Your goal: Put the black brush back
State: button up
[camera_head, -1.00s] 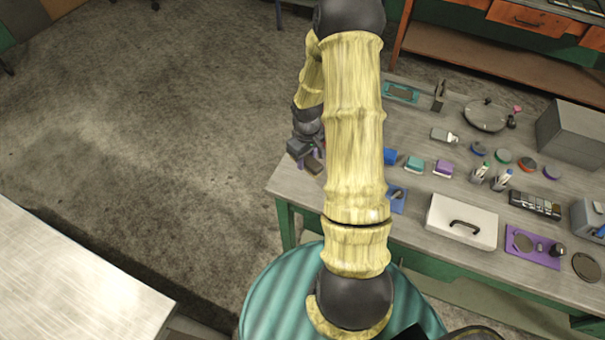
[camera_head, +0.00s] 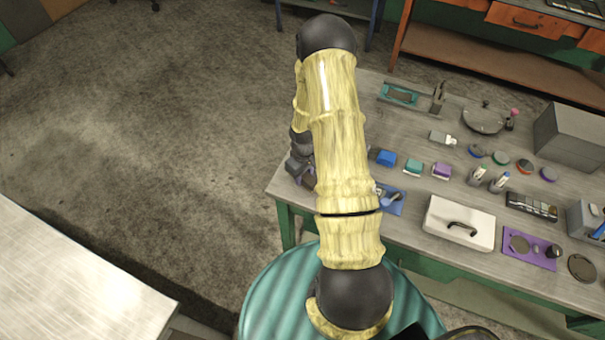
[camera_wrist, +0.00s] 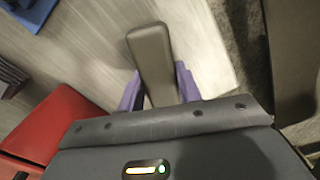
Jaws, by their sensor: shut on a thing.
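My gripper (camera_wrist: 158,88) has purple fingers shut on a dark grey, rounded, elongated block (camera_wrist: 152,58), which I take to be the black brush. The block sticks out beyond the fingers over the grey wooden bench top; I cannot tell from this view whether it touches the bench. In the head view my gripper (camera_head: 301,172) is at the left end of the workbench (camera_head: 290,190), partly hidden by my arm. The brush cannot be made out there.
A red object (camera_wrist: 55,125) lies close to the left of my gripper. The bench's left edge is near.

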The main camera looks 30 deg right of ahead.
jog(key=shift+f, duration=0.2)
jog(key=o, duration=1)
jog(key=shift+c, duration=0.2)
jog(key=shift+r, duration=0.1)
notch_tip(320, 180, up, 12)
jog(key=b, duration=0.2)
jog(key=shift+r+b, duration=0.15)
jog(key=shift+b, duration=0.15)
jog(key=s+a+r+m+t, duration=0.2)
jog(key=s+a+r+m, duration=0.1)
jog(key=s+a+r, duration=0.9)
jog(key=shift+a+r+t, duration=0.3)
jog(key=shift+a, duration=0.75)
